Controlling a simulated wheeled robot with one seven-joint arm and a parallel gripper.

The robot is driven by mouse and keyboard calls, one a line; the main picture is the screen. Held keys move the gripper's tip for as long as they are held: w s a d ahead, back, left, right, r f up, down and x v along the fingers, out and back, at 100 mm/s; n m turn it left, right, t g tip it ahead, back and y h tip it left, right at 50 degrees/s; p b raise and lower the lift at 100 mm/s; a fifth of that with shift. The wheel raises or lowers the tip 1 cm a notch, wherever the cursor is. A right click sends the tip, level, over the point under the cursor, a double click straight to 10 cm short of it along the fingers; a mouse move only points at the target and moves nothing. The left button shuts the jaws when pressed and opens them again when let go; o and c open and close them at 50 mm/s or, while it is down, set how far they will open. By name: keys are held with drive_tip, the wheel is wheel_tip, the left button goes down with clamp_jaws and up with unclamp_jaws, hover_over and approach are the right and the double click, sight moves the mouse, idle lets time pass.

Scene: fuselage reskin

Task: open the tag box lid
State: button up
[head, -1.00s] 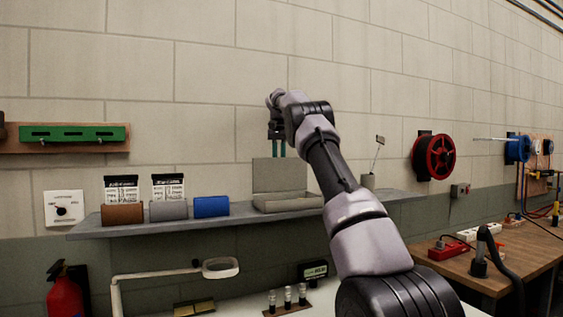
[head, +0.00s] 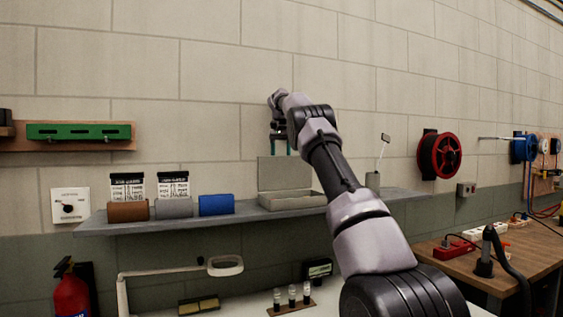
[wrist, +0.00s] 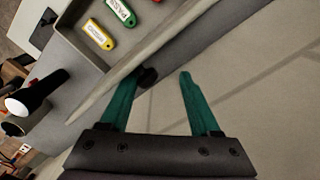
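The grey tag box (head: 290,202) sits on the wall shelf, with its lid (head: 284,172) standing upright at the back. In the wrist view the lid (wrist: 140,65) shows nearly edge-on as a pale slanted band. A small dark knob (wrist: 148,77) shows at the lid, near my left teal finger. My gripper (head: 281,148) is at the lid's top edge. In the wrist view my gripper (wrist: 157,92) has its fingers spread apart with nothing clamped; whether a finger touches the lid is unclear.
Brown (head: 128,211), grey (head: 174,208) and blue (head: 216,205) holders stand on the shelf (head: 110,227) left of the box. A cup (head: 372,180) with a thin stick stands to the right, also near my forearm. A red reel (head: 439,156) hangs on the wall.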

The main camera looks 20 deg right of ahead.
drive_tip(key=shift+d+r, duration=0.15)
drive_tip(key=shift+d, duration=0.05)
